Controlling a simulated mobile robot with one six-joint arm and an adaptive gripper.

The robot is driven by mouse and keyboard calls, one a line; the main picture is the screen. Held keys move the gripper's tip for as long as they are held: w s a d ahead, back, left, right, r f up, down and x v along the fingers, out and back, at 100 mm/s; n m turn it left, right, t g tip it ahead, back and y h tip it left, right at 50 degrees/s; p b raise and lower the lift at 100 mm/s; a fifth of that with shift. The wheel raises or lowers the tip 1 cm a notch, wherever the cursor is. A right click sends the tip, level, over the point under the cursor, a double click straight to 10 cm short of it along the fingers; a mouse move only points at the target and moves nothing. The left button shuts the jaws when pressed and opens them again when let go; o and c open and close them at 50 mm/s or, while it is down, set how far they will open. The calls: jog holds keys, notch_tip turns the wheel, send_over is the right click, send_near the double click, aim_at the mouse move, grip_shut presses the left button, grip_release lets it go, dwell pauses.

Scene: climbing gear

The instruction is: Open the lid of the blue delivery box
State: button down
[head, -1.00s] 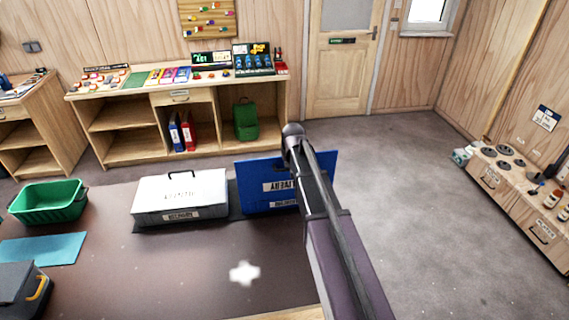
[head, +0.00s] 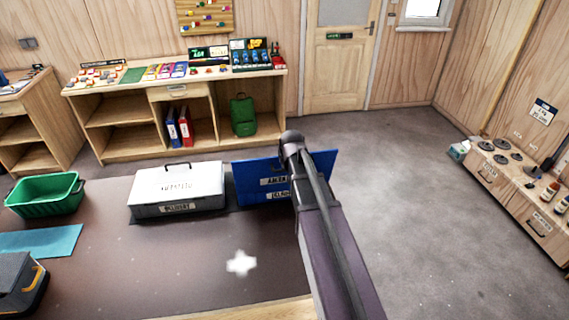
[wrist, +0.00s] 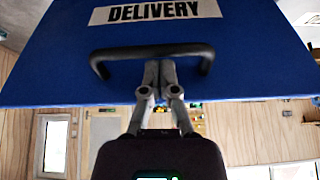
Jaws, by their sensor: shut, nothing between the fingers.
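The blue delivery box (head: 245,190) sits right of the white box in the head view. Its blue lid (head: 325,170) stands up as a tilted panel, partly hidden by my arm. In the wrist view the lid (wrist: 250,45) fills the upper part, with a "DELIVERY" label and a dark handle (wrist: 120,53). My gripper (wrist: 160,68) is shut and empty, its fingertips together at the middle of the handle, overlapping the bar in view. I cannot tell whether they touch it. In the head view my gripper is hidden behind the arm.
A white lidded box (head: 178,185) stands close left of the blue box. A green bin (head: 45,197), a teal mat (head: 40,241) and a dark case (head: 20,283) are further left. Bare table (head: 170,265) lies in front. Open floor (head: 400,190) is to the right.

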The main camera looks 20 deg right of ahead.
jog(key=shift+d, duration=0.1)
jog(key=shift+s+r, duration=0.1)
jog(key=shift+r, duration=0.1)
jog(key=p+v, duration=0.8)
jog(key=v, duration=0.1)
jog(key=shift+s, duration=0.4)
dwell(0.6)
jog(key=s+a+f+n+g+b, duration=0.1)
jog(key=s+a+f+g+b, duration=0.2)
jog(key=s, duration=0.6)
jog(key=s+a+f+g+b, duration=0.2)
jog(key=s+a+f+b, duration=0.5)
jog(key=s+f+b, duration=0.2)
notch_tip(320, 180, down, 3)
jog(key=shift+s+a+r+n+g+y, duration=0.15)
jog(key=shift+a+r+n+g+y, duration=0.05)
jog(key=shift+a+n+g+y, duration=0.2)
